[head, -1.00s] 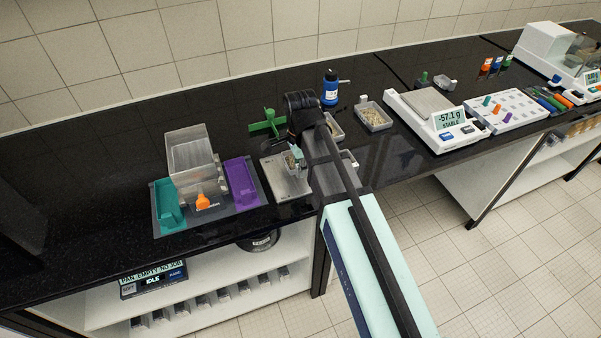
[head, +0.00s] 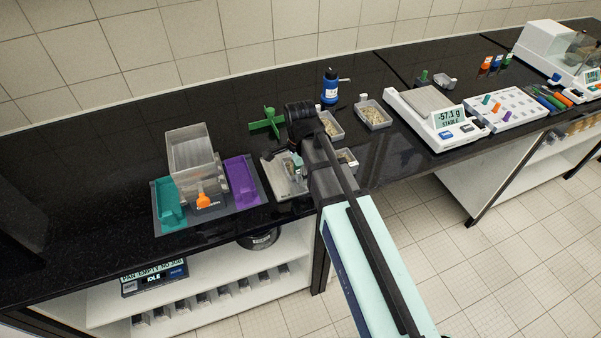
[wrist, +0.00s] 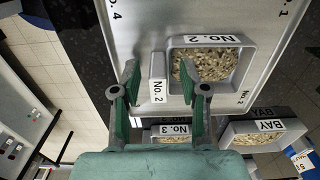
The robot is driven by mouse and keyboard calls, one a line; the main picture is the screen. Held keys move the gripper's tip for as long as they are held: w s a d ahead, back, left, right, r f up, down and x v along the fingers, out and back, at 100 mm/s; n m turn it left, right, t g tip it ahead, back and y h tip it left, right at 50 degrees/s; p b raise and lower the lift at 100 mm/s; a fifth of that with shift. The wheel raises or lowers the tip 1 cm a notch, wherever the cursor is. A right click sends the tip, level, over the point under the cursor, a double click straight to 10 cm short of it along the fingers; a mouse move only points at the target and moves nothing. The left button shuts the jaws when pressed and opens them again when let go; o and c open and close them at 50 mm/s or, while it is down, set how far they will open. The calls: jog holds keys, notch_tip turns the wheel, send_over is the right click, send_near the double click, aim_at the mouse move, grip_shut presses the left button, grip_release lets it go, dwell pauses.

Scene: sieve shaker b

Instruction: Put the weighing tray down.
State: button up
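The weighing tray (wrist: 240,85) is a small grey square dish of pale grain labelled No. 2. In the wrist view it rests on a grey metal plate (wrist: 130,22) with numbered positions, which also shows in the head view (head: 275,182). My gripper (wrist: 159,75) is open, its two green fingers on either side of the tray's labelled No. 2 tab (wrist: 158,88), with visible gaps to both. In the head view my gripper (head: 297,166) is low over the plate, and the arm hides much of the tray.
A No. 3 tray (wrist: 171,131) and a BAY tray (wrist: 264,134) stand close by. A clear hopper with teal and purple bins (head: 240,180) is left of the plate. A green cross-shaped piece (head: 266,122) and blue bottle (head: 330,88) stand behind; a balance (head: 432,112) is right.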

notch_tip(320, 180, up, 12)
jog(key=b, duration=0.2)
jog(key=shift+r, duration=0.15)
dwell(0.5)
